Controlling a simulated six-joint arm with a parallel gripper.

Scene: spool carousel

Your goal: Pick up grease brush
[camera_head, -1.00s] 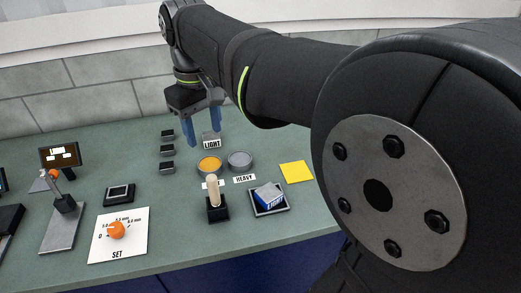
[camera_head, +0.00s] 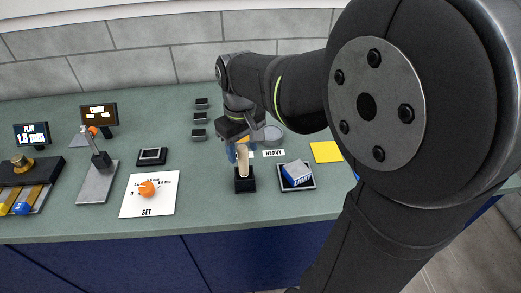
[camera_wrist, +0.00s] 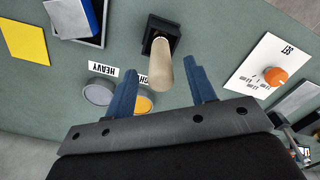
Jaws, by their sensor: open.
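The grease brush (camera_head: 243,162) stands upright in a small black holder (camera_head: 245,186) on the green bench, with its pale wooden handle up. In the wrist view the brush handle (camera_wrist: 161,66) points toward me from its black holder (camera_wrist: 162,31). My gripper (camera_head: 239,150) is just behind and above the brush in the head view. In the wrist view its blue fingers (camera_wrist: 158,85) are apart, and the handle's end shows between them, nearer the middle. I cannot tell whether a finger touches it. The brush's lower end is hidden in the holder.
An orange-yellow tin (camera_wrist: 144,102) and a grey tin (camera_wrist: 101,91) sit close to the fingers, by the HEAVY label (camera_wrist: 112,67). A tray (camera_head: 311,184) holds a blue and white box (camera_head: 297,173). A yellow square (camera_head: 326,152) and a SET dial (camera_head: 148,189) lie to either side.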

